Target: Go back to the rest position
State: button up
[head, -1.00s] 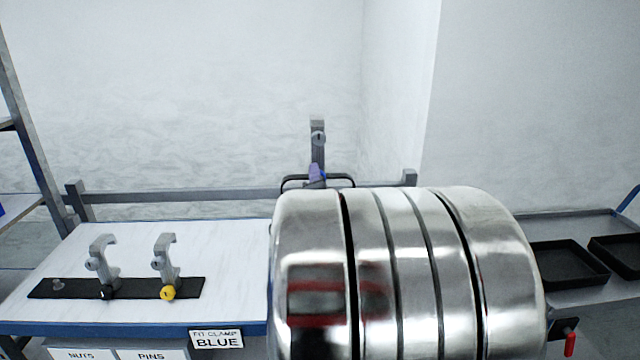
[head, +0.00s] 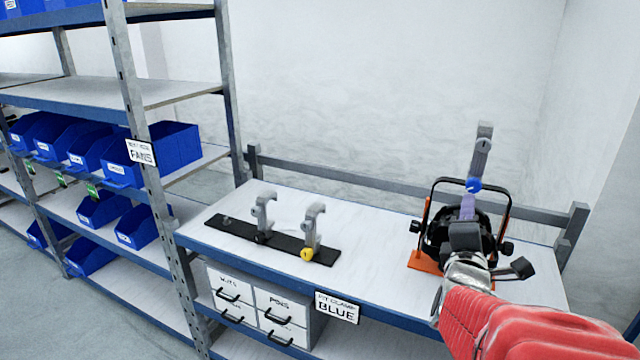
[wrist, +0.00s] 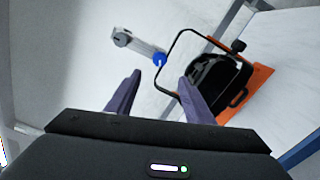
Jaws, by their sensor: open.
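A black par can (head: 436,238) with a black yoke sits on an orange stand (head: 424,262) at the right of the bench. A grey clamp (head: 482,150) with a blue knob stands upright at the top of its yoke. My gripper (head: 467,205) is in front of the par can and hides part of it. In the wrist view my gripper (wrist: 159,77) shows two purple fingers spread apart with nothing between them. The clamp (wrist: 138,46), its blue knob (wrist: 158,59) and the par can (wrist: 214,82) lie beyond the fingertips.
Two grey clamps (head: 263,212) (head: 314,228), one with a yellow knob, stand on a black strip (head: 225,228) on the bench (head: 365,262). A shelf with blue bins (head: 165,150) stands left. Drawers and a BLUE label (head: 337,307) are at the front. A rail runs behind.

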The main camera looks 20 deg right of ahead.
dwell(0.4)
jog(key=w+a+f+m+y, duration=0.3)
jog(key=a+y, duration=0.2)
jog(key=a, duration=0.5)
jog(key=w+a+f+m+y, duration=0.2)
jog(key=a+y, duration=0.2)
jog(key=a, duration=0.6)
jog(key=s+a+f+m+g+y, duration=0.2)
jog(key=s+a+m+g, duration=0.1)
jog(key=s+a, duration=0.3)
jog(key=s+a+f+m+g+y, duration=0.2)
jog(key=s+a+f+m+g, duration=0.1)
jog(key=s+a, duration=0.4)
jog(key=a+m, duration=0.1)
jog(key=a, duration=0.2)
jog(key=shift+a+y, duration=0.3)
jog(key=shift+d, duration=0.1)
